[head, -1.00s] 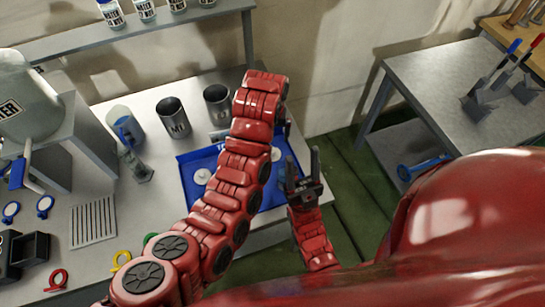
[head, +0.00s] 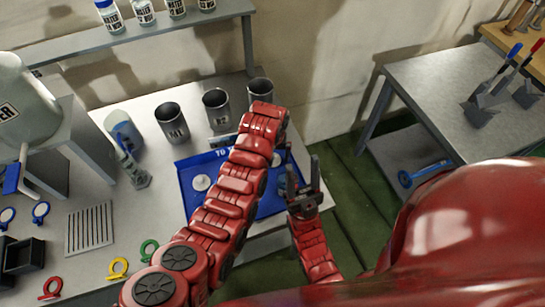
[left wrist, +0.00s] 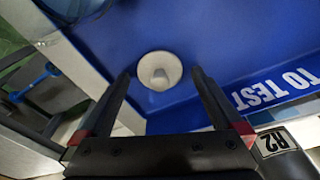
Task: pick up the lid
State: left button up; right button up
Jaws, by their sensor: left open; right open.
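A white round lid with a knob (left wrist: 159,72) lies on the blue tray (left wrist: 225,50) marked "TO TEST". My left gripper (left wrist: 161,74) is open, and the lid appears between its fingertips in the left wrist view. I cannot tell how far above the lid they are. In the head view my left arm hides most of that gripper. A white lid (head: 277,159) shows at the right of the tray (head: 187,185), beside my arm, and another white lid (head: 202,182) lies at the left. My right gripper (head: 304,178) is open and empty by the tray's right edge.
Grey metal cups (head: 173,122) stand behind the tray, with a shelf of bottles (head: 143,12) above. A blue-tinted beaker (head: 124,130), a slotted mat (head: 89,228) and coloured rings (head: 118,267) are at the left. A side table (head: 440,100) stands at the right, across a floor gap.

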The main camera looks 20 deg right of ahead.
pick_arm(q)
jog(key=c, duration=1.3)
